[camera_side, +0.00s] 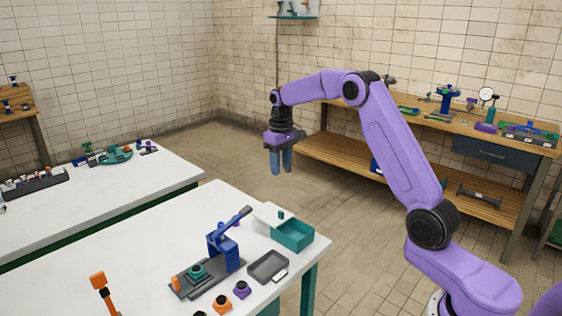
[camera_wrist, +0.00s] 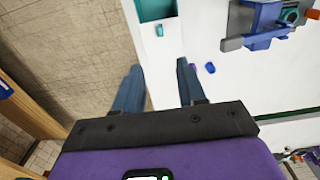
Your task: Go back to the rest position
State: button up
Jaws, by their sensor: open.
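My gripper (camera_side: 281,160) is raised in the air, pointing down, near the far right corner of the white table (camera_side: 130,232). Its two blue-grey fingers are apart with nothing between them in the wrist view (camera_wrist: 158,80). The purple arm reaches over from the right, bent at the elbow. The gripper touches nothing that I can see.
On the white table stand a teal bin (camera_side: 293,236), a blue lever press (camera_side: 225,248), a grey tray (camera_side: 268,267) and an orange post (camera_side: 99,283). A wooden workbench (camera_side: 400,164) is behind the arm. A second white table (camera_side: 90,190) is at left.

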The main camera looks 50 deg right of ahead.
jog(key=shift+r, duration=0.45)
jog(key=s+a+r+n, duration=0.3)
jog(key=s+a+n, duration=0.3)
jog(key=s+a, duration=1.15)
jog(key=s+f+n, duration=0.3)
jog(key=s+n, duration=0.3)
jog(key=s, duration=1.8)
jog(key=shift+s+d+n, duration=0.3)
jog(key=shift+d, duration=0.05)
